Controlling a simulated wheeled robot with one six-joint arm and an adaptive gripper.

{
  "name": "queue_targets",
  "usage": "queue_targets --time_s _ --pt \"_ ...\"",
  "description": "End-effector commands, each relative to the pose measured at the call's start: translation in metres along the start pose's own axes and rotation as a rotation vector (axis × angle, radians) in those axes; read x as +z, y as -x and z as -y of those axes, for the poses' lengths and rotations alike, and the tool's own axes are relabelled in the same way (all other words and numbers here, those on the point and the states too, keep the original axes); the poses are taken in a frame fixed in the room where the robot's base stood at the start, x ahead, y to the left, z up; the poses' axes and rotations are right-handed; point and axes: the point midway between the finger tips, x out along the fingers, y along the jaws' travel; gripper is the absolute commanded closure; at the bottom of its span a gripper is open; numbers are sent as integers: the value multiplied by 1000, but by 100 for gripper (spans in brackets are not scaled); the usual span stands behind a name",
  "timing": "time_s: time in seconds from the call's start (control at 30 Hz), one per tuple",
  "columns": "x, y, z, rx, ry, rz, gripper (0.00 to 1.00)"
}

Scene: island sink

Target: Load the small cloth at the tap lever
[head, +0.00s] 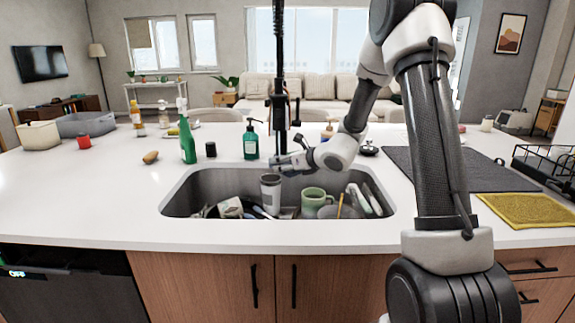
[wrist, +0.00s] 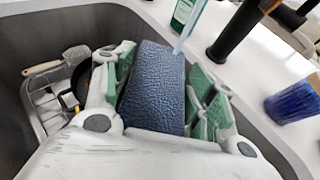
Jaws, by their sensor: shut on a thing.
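My gripper (head: 287,164) is over the back edge of the sink, close to the foot of the black tap (head: 280,85). In the wrist view its green-padded fingers (wrist: 160,95) are shut on a dark blue, textured piece that looks like the small cloth (wrist: 155,85). The cloth is held above the sink; in the head view I cannot make it out clearly. The tap's black base (wrist: 235,38) shows at the top right of the wrist view, apart from the cloth. I cannot clearly pick out the tap lever.
The sink (head: 175,203) holds a grey tumbler (head: 270,192), a green mug (head: 314,200) and other dishes. A teal soap bottle (head: 251,142) and green spray bottle (head: 187,140) stand behind it. A yellow cloth (head: 528,210) lies at right. The left counter front is clear.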

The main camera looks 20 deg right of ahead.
Motion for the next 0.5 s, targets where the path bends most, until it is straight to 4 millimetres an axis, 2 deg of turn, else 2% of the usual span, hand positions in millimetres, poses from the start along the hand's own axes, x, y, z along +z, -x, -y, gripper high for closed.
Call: queue_targets --time_s 0.5 --pt "-4 11 -45 1 1 1 71"
